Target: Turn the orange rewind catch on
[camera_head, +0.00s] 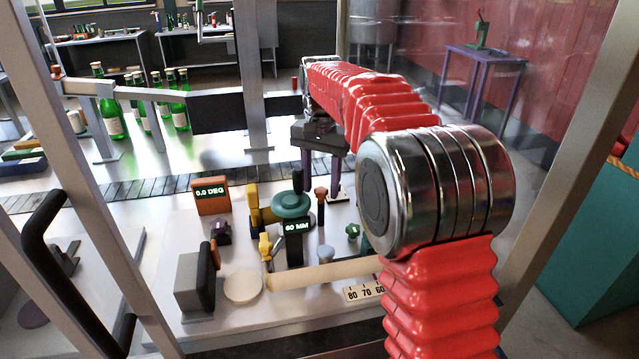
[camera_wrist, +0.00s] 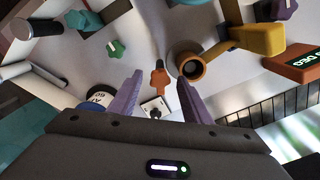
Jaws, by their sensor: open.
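The orange rewind catch (camera_wrist: 158,82) shows in the wrist view as an upright orange piece with a dark tip, between my two purple fingers. My gripper (camera_wrist: 154,78) is open, with one finger on each side of the catch and visible gaps. I see no contact. In the head view my gripper (camera_head: 321,165) hangs above the bench, its fingers partly overlapping the parts behind. A small white marked plate (camera_wrist: 155,107) lies near the catch's base.
An orange-brown ring (camera_wrist: 190,67) stands close to my right finger. A yellow bracket (camera_wrist: 258,38), an orange angle display (camera_head: 212,196) reading 0.0 DEG and a green knob (camera_head: 353,231) are nearby. Green bottles (camera_head: 110,115) stand at the back left. A frame post (camera_head: 255,80) rises behind the bench.

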